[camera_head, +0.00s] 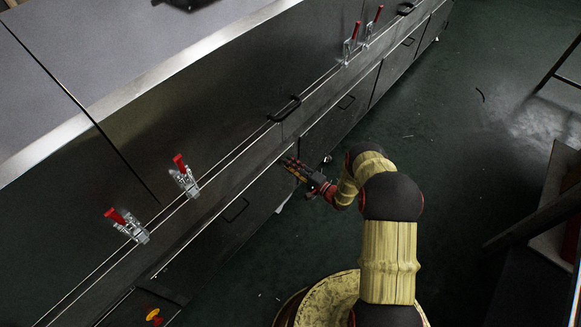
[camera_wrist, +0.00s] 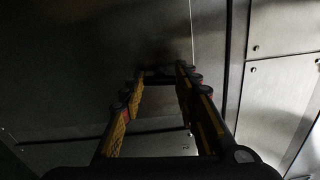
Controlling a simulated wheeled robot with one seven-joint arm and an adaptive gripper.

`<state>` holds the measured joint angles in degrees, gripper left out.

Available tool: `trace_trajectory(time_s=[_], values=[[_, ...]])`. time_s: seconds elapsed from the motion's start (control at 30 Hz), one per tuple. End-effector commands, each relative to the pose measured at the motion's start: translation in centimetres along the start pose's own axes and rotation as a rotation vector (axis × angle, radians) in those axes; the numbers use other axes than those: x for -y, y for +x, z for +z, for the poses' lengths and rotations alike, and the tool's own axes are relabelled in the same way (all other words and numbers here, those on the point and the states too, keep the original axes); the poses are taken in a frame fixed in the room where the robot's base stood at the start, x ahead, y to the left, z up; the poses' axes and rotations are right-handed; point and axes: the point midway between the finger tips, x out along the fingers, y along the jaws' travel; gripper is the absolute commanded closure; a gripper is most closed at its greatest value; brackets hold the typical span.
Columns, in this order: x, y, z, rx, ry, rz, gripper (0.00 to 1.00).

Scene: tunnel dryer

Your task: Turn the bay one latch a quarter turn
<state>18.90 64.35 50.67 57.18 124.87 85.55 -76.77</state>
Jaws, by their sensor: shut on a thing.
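My gripper (camera_head: 290,163) reaches the front of the long dark dryer cabinet (camera_head: 225,160), at its lower panels. In the wrist view my gripper (camera_wrist: 161,76) has its two yellow and black fingers pointing at a dark metal panel. The fingertips are shut on a small dark piece (camera_wrist: 158,77) between them, which appears to be the latch. Its shape and angle are mostly hidden by the fingers and shadow. In the head view the latch is hidden behind my gripper.
Red-handled toggle clamps (camera_head: 184,177) stick out along the cabinet front on both sides. A black bar handle (camera_head: 285,109) is above my gripper. A lower panel has a handle (camera_head: 236,210). The green floor (camera_head: 455,120) is clear to the right. A dark framed stand (camera_head: 540,215) is at far right.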

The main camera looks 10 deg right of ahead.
Motion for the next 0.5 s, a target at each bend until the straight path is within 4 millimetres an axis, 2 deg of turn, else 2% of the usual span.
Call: trace_trajectory(time_s=[0.2, 0.5], values=[[-0.10, 0.00, 0.08, 0.001, -0.091, 0.001, 0.94], [-0.12, 0.00, 0.10, 0.002, -0.133, 0.002, 0.94]])
